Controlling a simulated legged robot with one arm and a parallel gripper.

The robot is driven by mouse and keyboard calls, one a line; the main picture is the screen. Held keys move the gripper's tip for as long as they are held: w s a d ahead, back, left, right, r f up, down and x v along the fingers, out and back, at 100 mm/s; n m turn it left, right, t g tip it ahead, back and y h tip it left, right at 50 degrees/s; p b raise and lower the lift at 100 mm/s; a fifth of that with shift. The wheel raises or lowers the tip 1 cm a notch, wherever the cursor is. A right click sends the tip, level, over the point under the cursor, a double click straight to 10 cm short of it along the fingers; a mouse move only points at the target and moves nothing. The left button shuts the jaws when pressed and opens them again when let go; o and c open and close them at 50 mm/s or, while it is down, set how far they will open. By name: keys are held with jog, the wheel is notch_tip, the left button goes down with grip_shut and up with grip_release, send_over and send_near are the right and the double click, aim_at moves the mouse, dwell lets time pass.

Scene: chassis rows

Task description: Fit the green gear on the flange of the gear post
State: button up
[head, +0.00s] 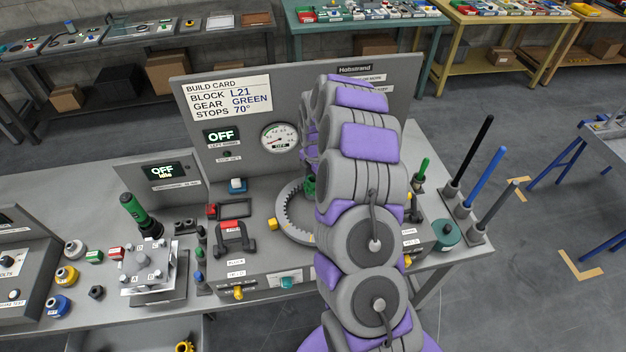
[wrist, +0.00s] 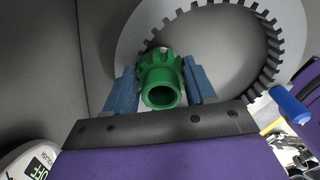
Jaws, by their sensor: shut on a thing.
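My gripper (wrist: 160,88) is shut on the green gear (wrist: 160,84), with one blue finger on each side of it. The gear has a toothed rim and a round hollow hub that faces the wrist camera. In the head view a bit of the green gear (head: 309,186) shows beside my arm, near the grey ring gear (head: 289,222). The ring gear (wrist: 275,88) has inner teeth and lies behind the green gear in the wrist view. I cannot tell whether they touch. The gear post and its flange are not clearly visible; my arm covers much of that area.
A build card (head: 228,97) on the upright panel reads block L21, gear green, stops 70°. A gauge (head: 279,137) is beside it. Tall black and blue rods (head: 483,181) stand at the right.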

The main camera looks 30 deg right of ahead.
jog(key=shift+a+f, duration=0.25)
jog(key=shift+a, duration=0.1)
jog(key=shift+f, duration=0.2)
jog(key=o, duration=1.4)
jog(key=shift+o, duration=0.2)
notch_tip(320, 180, up, 17)
jog(key=shift+d+r+p, duration=0.15)
jog(key=shift+p, duration=0.25)
